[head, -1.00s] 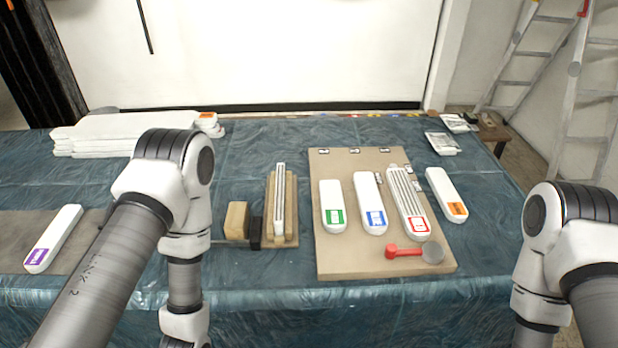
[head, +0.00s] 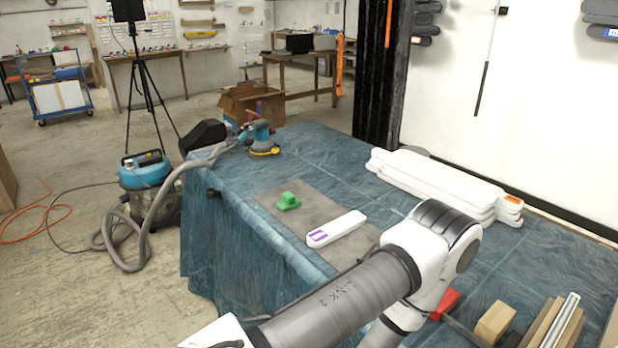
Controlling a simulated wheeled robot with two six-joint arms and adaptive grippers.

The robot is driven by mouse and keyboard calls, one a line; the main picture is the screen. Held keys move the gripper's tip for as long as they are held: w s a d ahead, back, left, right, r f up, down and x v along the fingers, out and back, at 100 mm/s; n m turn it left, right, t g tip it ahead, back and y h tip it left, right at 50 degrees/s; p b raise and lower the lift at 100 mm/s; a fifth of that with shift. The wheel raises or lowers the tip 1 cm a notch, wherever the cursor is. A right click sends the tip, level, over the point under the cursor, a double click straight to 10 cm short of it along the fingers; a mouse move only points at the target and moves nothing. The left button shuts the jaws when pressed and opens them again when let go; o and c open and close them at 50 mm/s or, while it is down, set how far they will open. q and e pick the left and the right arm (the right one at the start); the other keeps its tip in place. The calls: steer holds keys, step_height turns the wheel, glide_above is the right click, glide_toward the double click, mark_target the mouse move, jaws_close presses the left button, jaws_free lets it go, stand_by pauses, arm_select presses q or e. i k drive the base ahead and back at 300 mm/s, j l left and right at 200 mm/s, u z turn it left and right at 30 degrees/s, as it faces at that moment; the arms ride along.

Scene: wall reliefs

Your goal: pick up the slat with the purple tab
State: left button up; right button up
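The white slat with the purple tab (head: 345,224) lies flat on a grey mat (head: 280,195) on the table. Its purple tab is at the left, near end. My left arm crosses the picture just in front of it, with the elbow to the slat's right. The arm does not cover the slat. My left gripper is below the picture and out of sight. My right arm and gripper are not in view.
A green block (head: 287,201) sits on the mat behind the slat. A blue sander (head: 260,140) with a grey hose stands at the table's far left corner. Stacked white slats (head: 440,184) lie at the back right. A wooden block (head: 495,321) is at the lower right.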

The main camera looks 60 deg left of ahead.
mark_target(319, 237)
steer(key=u, duration=1.6)
